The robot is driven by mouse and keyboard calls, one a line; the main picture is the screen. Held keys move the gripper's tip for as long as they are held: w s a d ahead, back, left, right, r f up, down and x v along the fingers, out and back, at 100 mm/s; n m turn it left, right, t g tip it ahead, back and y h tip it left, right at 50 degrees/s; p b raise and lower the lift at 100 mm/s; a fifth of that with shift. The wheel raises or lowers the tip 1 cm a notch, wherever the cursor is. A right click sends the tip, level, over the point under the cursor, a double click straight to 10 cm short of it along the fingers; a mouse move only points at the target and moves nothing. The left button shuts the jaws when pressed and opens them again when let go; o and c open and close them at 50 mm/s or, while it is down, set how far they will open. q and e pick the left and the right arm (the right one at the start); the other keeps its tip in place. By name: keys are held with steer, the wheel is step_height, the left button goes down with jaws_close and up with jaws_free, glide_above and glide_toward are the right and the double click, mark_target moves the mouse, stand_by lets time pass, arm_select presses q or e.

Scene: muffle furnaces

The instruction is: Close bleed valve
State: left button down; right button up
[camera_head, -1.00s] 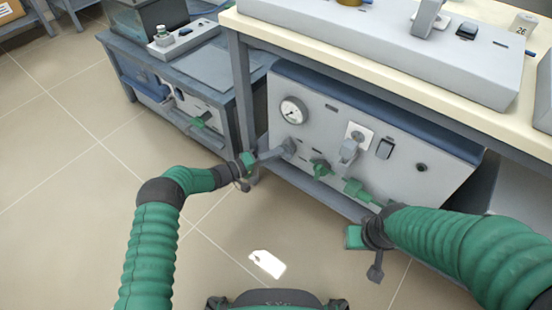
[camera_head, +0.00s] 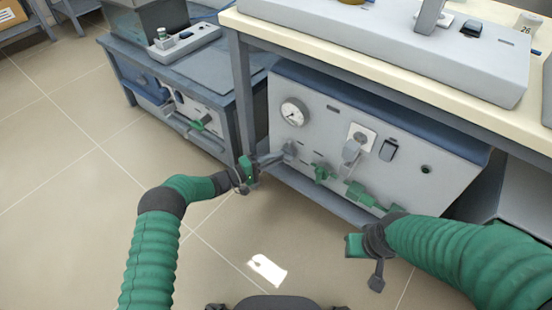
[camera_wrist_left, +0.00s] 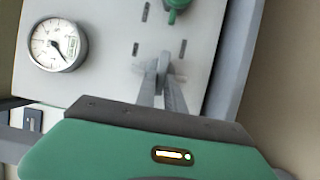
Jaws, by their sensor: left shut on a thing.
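A grey panel (camera_head: 392,157) under the bench carries a round gauge (camera_head: 294,112), which also shows in the left wrist view (camera_wrist_left: 57,44). Below the gauge is a small grey valve handle (camera_wrist_left: 162,66). My left gripper (camera_head: 285,153) is shut on this handle, its fingers (camera_wrist_left: 162,86) on either side of it; in the head view the fingers largely hide it. Two green valve handles (camera_head: 322,172) sit to its right, low on the panel. My right gripper (camera_head: 362,246) hangs in front of the panel's lower right; its jaw opening cannot be made out.
A pale benchtop (camera_head: 400,75) overhangs the panel, with a grey leg (camera_head: 241,95) left of it. A second low unit (camera_head: 195,75) stands at the left. A white tag-shaped patch (camera_head: 267,269) shows on the tiled floor. The floor in front is clear.

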arm_select(q)
steer(key=c, duration=1.5)
jaws_free()
steer(key=shift+w+a+f, duration=0.15)
steer(key=shift+a+f, duration=0.1)
steer(key=shift+a, duration=0.05)
steer(key=shift+o, duration=0.3)
steer(key=shift+d+r, duration=0.1)
steer(key=p+v, duration=0.8)
steer(key=v, duration=0.9)
steer(key=shift+d, duration=0.1)
